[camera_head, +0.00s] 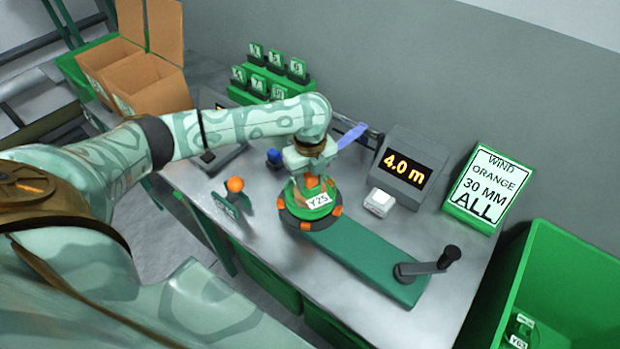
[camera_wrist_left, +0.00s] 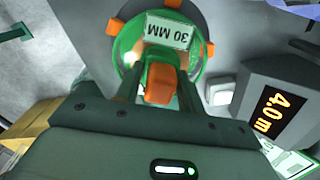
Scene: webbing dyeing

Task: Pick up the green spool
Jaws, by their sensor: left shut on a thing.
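A green spool (camera_head: 318,212) with a white tag reading Y25 sits on a dark round plate with orange lugs (camera_head: 292,218), at the left end of a green winder base. My left gripper (camera_head: 312,180) comes down on it from above. In the left wrist view the spool (camera_wrist_left: 197,62) shows a tag reading 30 MM, upside down. The left gripper (camera_wrist_left: 158,90) is shut around an orange piece at the spool's middle. Whether the spool is clear of the plate cannot be told. My right gripper is out of view.
The winder's crank (camera_head: 430,268) stands at the right end of its base. A display reading 4.0 m (camera_head: 405,168), a small white block (camera_head: 379,202) and an instruction sign (camera_head: 487,186) stand to the right. A green bin (camera_head: 575,275) is far right; an orange ball-topped lever (camera_head: 235,184) stands left.

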